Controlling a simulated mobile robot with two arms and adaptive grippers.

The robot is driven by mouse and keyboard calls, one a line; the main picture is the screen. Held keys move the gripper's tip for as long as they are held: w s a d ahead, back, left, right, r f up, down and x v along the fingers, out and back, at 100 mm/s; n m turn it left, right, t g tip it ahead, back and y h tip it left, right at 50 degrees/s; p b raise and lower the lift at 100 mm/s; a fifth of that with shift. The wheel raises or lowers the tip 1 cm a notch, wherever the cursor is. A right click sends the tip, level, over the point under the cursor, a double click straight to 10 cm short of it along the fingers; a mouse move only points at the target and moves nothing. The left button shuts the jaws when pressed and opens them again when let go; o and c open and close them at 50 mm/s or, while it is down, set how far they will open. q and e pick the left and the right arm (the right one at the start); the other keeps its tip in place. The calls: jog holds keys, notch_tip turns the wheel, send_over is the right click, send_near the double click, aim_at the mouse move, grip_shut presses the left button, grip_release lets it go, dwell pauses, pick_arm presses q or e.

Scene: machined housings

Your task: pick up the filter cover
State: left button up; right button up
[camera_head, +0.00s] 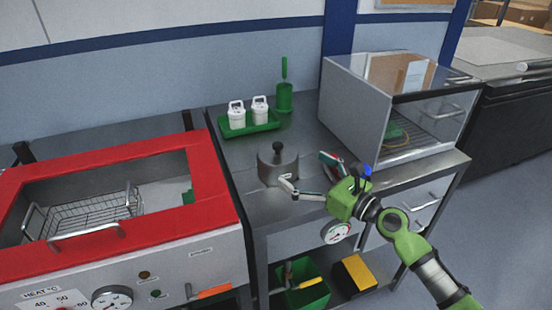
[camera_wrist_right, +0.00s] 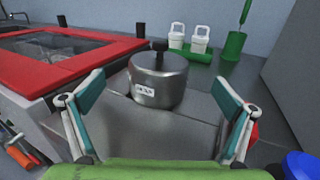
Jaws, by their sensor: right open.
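The filter cover appears to be the grey metal cylinder with a black knob on top (camera_head: 278,168). It stands upright on the grey metal bench top, and it also shows in the right wrist view (camera_wrist_right: 158,85) with a small white label on its side. My right gripper (camera_head: 303,171) is open and empty, just to the right of the cover. In the right wrist view its two fingers are spread wide, with the cover ahead between them and apart from both. My left gripper is not in view.
A red-framed heated bath (camera_head: 120,155) with a wire basket stands to the left. Behind the cover are a green tray (camera_head: 250,128) with two white containers and a green holder (camera_head: 285,97). A glass-fronted cabinet (camera_head: 358,100) stands at the right.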

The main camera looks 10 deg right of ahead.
aim_at(279, 153)
jog(key=x, duration=0.4)
jog(key=shift+w, duration=0.1)
jog(key=x, duration=0.5)
jog(key=shift+w+a+r, duration=0.15)
jog(key=shift+w+a, duration=0.05)
jog(key=shift+a, duration=0.15)
jog(key=shift+d, duration=0.1)
jog(key=c, duration=1.4)
